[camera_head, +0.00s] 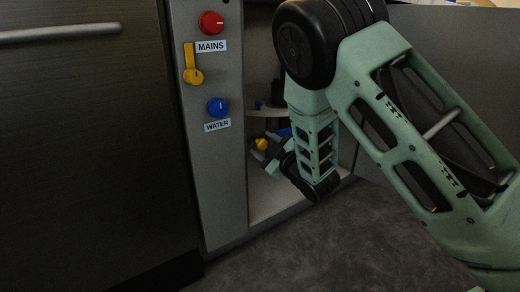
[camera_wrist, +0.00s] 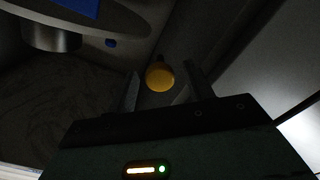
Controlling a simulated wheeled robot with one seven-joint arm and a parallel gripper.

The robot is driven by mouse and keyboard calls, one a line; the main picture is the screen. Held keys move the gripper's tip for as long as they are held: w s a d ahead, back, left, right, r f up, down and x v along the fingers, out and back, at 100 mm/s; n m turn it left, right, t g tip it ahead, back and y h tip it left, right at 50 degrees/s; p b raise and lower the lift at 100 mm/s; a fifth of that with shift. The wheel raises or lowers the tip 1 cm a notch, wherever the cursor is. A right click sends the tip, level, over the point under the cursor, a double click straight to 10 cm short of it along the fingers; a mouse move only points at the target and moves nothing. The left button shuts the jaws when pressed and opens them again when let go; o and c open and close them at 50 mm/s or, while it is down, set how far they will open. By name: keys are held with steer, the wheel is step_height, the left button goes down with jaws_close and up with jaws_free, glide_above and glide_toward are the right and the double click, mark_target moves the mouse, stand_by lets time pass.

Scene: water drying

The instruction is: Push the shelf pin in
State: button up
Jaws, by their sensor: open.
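A yellow round knob-like head (camera_wrist: 160,77), which I take to be the shelf pin, shows between my fingers in the wrist view. It also shows in the head view (camera_head: 261,144), low inside the cabinet. Its shaft is hidden, so I cannot tell how far in it sits. My gripper (camera_wrist: 161,68) is open, with one finger on each side of the yellow head. In the head view my gripper (camera_head: 264,157) is inside the cabinet opening, partly hidden by my own wrist. I cannot tell whether the fingers touch the head.
A rounded shelf (camera_head: 266,112) lies above my gripper, with a small blue piece (camera_wrist: 111,43) at its edge. The cabinet's front panel (camera_head: 225,180) carries a red knob (camera_head: 211,23), a yellow lever (camera_head: 193,68) and a blue knob (camera_head: 218,107). Floor (camera_head: 300,240) in front is clear.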

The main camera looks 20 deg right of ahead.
mark_target(257, 141)
steer(key=shift+b+x, duration=0.3)
steer(key=shift+x, duration=0.95)
jaws_close()
steer(key=shift+p+x, duration=0.35)
steer(key=shift+x, duration=1.35)
jaws_free()
steer(key=p+v, duration=0.6)
steer(key=v, duration=1.1)
steer(key=shift+s, duration=0.15)
